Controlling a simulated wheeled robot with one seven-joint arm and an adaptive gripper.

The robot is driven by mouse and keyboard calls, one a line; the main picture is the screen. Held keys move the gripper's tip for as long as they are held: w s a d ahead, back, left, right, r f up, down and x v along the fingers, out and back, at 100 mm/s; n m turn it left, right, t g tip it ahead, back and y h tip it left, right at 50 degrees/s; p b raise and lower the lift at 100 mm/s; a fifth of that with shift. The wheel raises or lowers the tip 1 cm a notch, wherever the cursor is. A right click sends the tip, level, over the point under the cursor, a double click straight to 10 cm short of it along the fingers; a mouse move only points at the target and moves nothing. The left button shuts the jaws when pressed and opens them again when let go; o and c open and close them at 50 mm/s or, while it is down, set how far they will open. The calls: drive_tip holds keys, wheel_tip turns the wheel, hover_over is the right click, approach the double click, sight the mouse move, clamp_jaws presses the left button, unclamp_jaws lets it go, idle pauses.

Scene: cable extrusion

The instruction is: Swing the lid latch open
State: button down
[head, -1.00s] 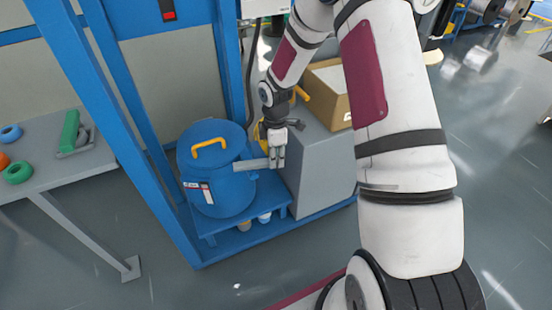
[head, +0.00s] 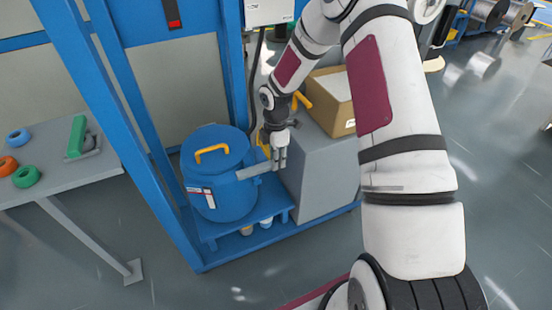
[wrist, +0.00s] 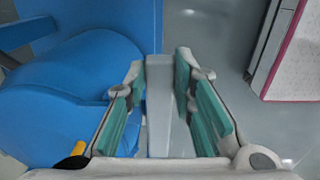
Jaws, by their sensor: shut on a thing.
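A blue drum (head: 222,205) with a round blue lid (head: 214,140) and a yellow handle on top stands on a low blue shelf. The lid latch (head: 254,170) is a flat grey bar that sticks out to the right from the drum's rim. My gripper (head: 280,160) is shut on the outer end of the latch, to the right of the drum. In the wrist view the grey latch (wrist: 158,95) runs between my gripper's green-padded fingers (wrist: 160,62), with the blue drum at left. The latch's pivot is not clear to see.
A grey cabinet (head: 318,178) with an open cardboard box (head: 332,95) stands right of the drum, close to my gripper. Blue frame posts (head: 107,125) rise to the left and behind. A grey table (head: 50,180) with coloured rings is at far left. The floor in front is free.

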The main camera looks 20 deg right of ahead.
drive_tip(key=c, duration=1.4)
unclamp_jaws()
drive_tip(key=shift+w, duration=0.1)
drive_tip(key=shift+o, duration=0.2)
drive_tip(key=shift+r, duration=0.1)
wheel_tip(320, 180, up, 12)
